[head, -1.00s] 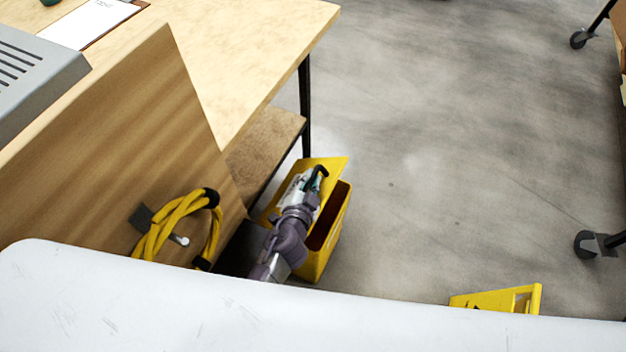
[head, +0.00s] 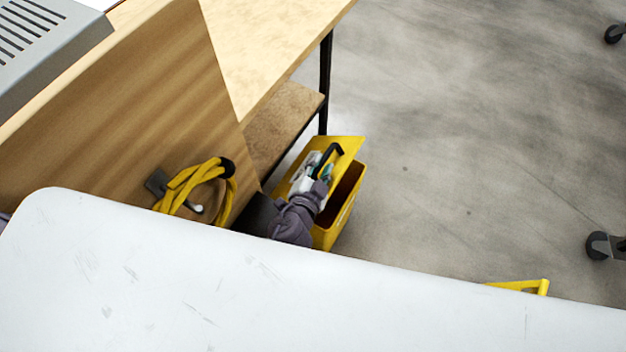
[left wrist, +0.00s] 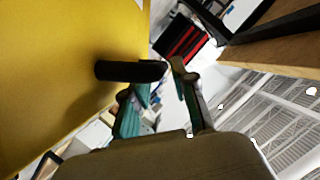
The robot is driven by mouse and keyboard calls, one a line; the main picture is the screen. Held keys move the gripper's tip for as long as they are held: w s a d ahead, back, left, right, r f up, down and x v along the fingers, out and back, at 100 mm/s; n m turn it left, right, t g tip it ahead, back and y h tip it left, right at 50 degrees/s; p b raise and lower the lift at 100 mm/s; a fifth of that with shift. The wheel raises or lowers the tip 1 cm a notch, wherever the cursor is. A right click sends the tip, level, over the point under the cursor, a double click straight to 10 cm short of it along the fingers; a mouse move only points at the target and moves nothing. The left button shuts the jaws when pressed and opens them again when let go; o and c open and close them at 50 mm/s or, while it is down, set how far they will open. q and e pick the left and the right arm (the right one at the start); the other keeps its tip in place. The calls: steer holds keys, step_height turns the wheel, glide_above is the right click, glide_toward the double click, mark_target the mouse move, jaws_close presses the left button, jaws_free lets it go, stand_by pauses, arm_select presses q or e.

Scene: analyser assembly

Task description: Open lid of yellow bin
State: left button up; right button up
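The yellow bin (head: 348,213) stands on the floor beside the workbench, its dark opening showing on the right. Its yellow lid (head: 348,146) is raised and tilted back on the bench side. The lid's black handle (head: 334,152) is beside my left gripper (head: 314,172). In the left wrist view the lid (left wrist: 60,70) fills the left side and the handle (left wrist: 125,70) juts out in front of one fingertip. The left gripper's fingers (left wrist: 162,85) stand apart, with background between them; I see no firm hold on the handle. My right gripper is not in view.
A wooden panel (head: 120,110) with a coiled yellow cable (head: 185,187) is left of the bin. The workbench (head: 265,35) and its lower shelf (head: 285,125) lie behind. A yellow object (head: 525,287) is partly hidden at lower right.

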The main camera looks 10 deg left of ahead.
arm_select(q)
steer(key=v, duration=0.8)
steer(key=shift+s+r, duration=0.1)
steer(key=shift+s, duration=0.05)
